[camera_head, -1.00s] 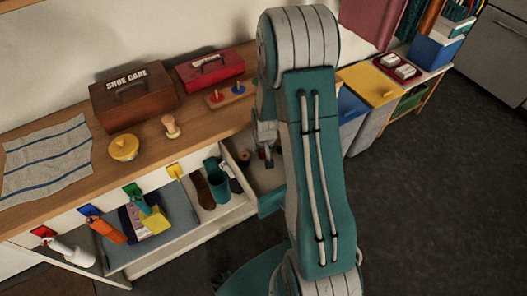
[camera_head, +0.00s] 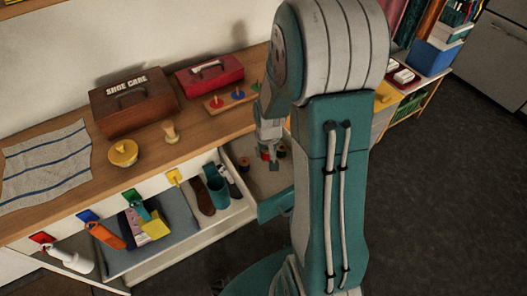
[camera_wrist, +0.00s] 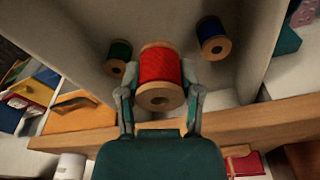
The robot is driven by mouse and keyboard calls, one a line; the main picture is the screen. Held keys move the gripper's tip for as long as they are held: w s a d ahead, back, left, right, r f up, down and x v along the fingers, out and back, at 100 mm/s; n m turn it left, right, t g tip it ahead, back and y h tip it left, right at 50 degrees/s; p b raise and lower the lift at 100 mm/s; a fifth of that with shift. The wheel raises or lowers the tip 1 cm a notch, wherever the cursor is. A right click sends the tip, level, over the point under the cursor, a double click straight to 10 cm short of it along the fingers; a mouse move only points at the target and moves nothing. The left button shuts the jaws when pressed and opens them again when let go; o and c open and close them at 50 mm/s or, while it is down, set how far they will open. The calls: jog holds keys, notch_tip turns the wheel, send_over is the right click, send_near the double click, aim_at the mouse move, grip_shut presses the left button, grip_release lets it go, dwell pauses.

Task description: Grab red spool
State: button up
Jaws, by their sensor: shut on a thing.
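The red spool (camera_wrist: 160,68) has light wooden ends and sits between the two fingers of my gripper (camera_wrist: 160,98) in the wrist view. The fingers are shut on it from both sides. In the head view my gripper (camera_head: 270,162) is over the open drawer (camera_head: 285,203), with a small red patch of the spool (camera_head: 265,155) beside it. I cannot tell whether the red spool touches the drawer floor.
A peg board (camera_head: 236,95) with red, blue and green pegs lies on the wooden counter (camera_head: 205,130). The drawer walls stand close around my gripper.

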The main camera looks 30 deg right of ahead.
jog(key=s+a+r, duration=0.2)
jog(key=s+r, duration=0.3)
jog(key=s, duration=0.4)
jog(key=shift+s+a, duration=0.3)
